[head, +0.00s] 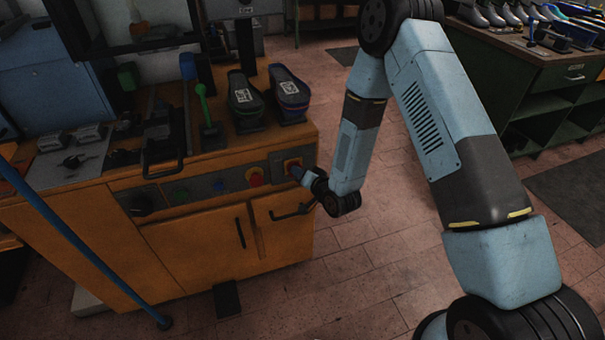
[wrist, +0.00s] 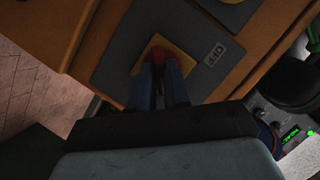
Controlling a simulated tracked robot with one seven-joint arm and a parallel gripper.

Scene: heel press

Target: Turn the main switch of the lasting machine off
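The lasting machine (head: 205,215) is an orange cabinet at the left in the head view. Its main switch is a red rotary knob (wrist: 178,60) on a yellow plate (wrist: 153,47), set in a grey panel. In the head view the yellow plate (head: 290,161) is at the right end of the front panel, partly hidden by my gripper (head: 298,172). In the wrist view my gripper's two dark blue fingers (wrist: 160,82) straddle the knob's red grip and appear closed on it. A white label, apparently reading OFF (wrist: 214,53), is beside the plate. The knob's exact angle is mostly hidden.
A red button on yellow (head: 254,177) and a green button (head: 181,196) sit left of the switch. A door handle (head: 292,212) projects below. Shoe forms (head: 245,100) stand on top. A blue pole (head: 85,245) crosses the left side.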

